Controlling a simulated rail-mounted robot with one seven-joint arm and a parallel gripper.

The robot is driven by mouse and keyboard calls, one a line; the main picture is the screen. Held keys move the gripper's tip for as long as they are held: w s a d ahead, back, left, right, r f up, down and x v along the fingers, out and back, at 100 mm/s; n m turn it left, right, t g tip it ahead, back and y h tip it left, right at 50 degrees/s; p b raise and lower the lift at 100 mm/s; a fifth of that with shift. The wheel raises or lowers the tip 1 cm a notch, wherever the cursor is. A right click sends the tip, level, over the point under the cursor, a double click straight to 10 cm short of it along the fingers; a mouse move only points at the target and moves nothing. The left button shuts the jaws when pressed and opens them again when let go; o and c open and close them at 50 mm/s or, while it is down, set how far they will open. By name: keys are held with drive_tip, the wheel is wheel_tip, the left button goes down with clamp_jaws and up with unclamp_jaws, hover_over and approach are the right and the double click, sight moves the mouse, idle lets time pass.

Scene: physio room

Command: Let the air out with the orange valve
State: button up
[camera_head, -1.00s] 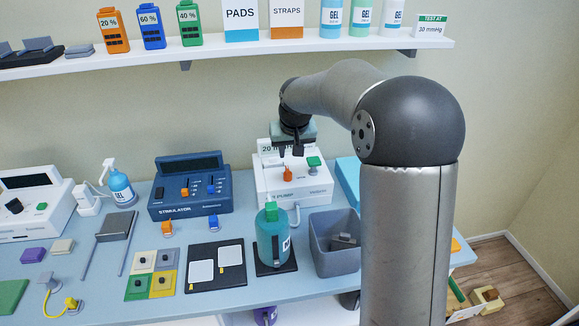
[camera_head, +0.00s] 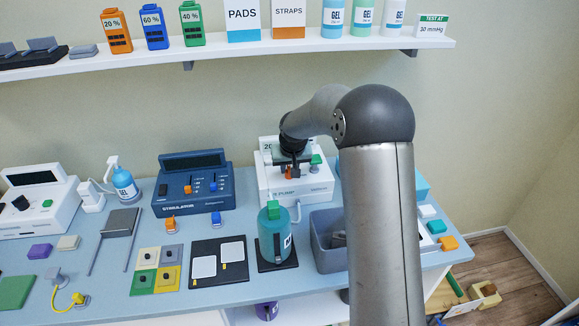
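The white pump (camera_head: 312,188) stands at the back of the blue table, with a display on its upper part that my gripper mostly covers. The orange valve (camera_head: 288,173) is a small knob on the pump's front left. A green knob (camera_head: 316,159) sits to its right. My gripper (camera_head: 291,166) points down over the pump, with its dark fingers just above or at the orange valve. I cannot tell whether they touch it, and the fingers are too small to show a gap.
A teal bottle with a green top (camera_head: 273,232) stands in front of the pump. A grey bin (camera_head: 327,258) is to its right, partly behind my arm. The blue stimulator (camera_head: 180,206) is left of the pump. A shelf (camera_head: 250,50) runs above.

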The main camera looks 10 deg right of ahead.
drive_tip(key=shift+c, duration=1)
drive_tip(key=shift+f+m+b, duration=0.1)
drive_tip(key=shift+m+b, duration=0.2)
drive_tip(key=shift+b, duration=0.15)
drive_tip(key=shift+a+f+m+h+b, duration=0.15)
drive_tip(key=shift+m+h+b, duration=0.35)
drive_tip(key=shift+m+b, duration=0.5)
drive_tip(key=m+b, duration=0.2)
drive_tip(key=m+h+b, duration=0.1)
drive_tip(key=m, duration=0.1)
drive_tip(key=shift+w+a+g+h+b, duration=0.1)
drive_tip(key=shift+g+h+b, duration=0.2)
drive_tip(key=shift+g+b, duration=0.1)
drive_tip(key=m, duration=0.3)
drive_tip(key=m+g+h, duration=0.1)
drive_tip(key=shift+w+r+m, duration=0.1)
drive_tip(key=shift+r+m, duration=0.2)
drive_tip(key=shift+m+g+h+p, duration=0.45)
drive_tip(key=shift+m+g, duration=0.55)
drive_tip(key=shift+m, duration=1.3)
drive_tip(key=shift+w, duration=0.1)
